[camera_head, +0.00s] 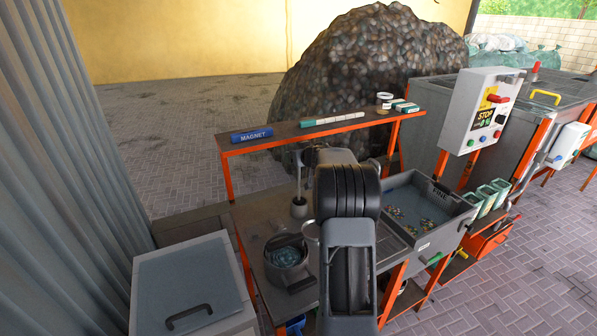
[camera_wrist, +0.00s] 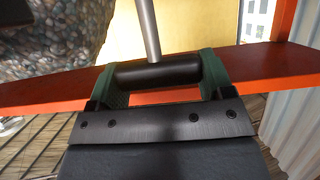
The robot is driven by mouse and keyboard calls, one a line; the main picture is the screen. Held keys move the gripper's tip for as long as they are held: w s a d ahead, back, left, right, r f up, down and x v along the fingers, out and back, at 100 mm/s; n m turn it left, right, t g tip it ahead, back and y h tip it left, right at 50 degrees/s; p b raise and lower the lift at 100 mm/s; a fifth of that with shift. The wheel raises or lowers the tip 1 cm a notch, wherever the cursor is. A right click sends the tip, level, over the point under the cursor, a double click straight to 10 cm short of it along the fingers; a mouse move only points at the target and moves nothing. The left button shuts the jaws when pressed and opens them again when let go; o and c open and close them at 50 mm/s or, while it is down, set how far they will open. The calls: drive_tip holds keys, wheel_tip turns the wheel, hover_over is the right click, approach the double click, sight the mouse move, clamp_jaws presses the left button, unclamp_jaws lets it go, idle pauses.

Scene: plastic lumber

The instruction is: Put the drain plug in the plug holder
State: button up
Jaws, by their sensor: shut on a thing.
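The drain plug has a black crossbar handle (camera_wrist: 157,73) and a grey rod (camera_wrist: 148,30) in the wrist view. My gripper (camera_wrist: 158,80) is shut on the handle, with a green fingertip at each end of it. In the head view my gripper (camera_head: 304,158) is partly hidden by my arm. The thin rod (camera_head: 299,182) hangs down from it towards a small grey cup, which looks like the plug holder (camera_head: 299,209), on the bench. The rod lines up with the cup's mouth. I cannot tell whether its lower end is inside.
A grey pot (camera_head: 288,277) with teal contents stands on the bench in front of the cup. A grey basin (camera_head: 432,196) with small flakes is at the right. An orange-edged shelf (camera_head: 262,141) runs behind, bearing a blue magnet bar (camera_head: 252,135).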

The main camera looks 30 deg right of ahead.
drive_tip(key=b, duration=0.2)
hover_over(299, 181)
drive_tip(key=shift+w+d+f, duration=0.1)
drive_tip(key=shift+w+f, duration=0.1)
drive_tip(key=shift+f, duration=0.95)
drive_tip(key=shift+w+d+f, duration=0.1)
drive_tip(key=shift+w+f, duration=0.05)
drive_tip(key=shift+f, duration=1.1)
drive_tip(key=o, duration=1.3)
drive_tip(key=shift+c, duration=0.2)
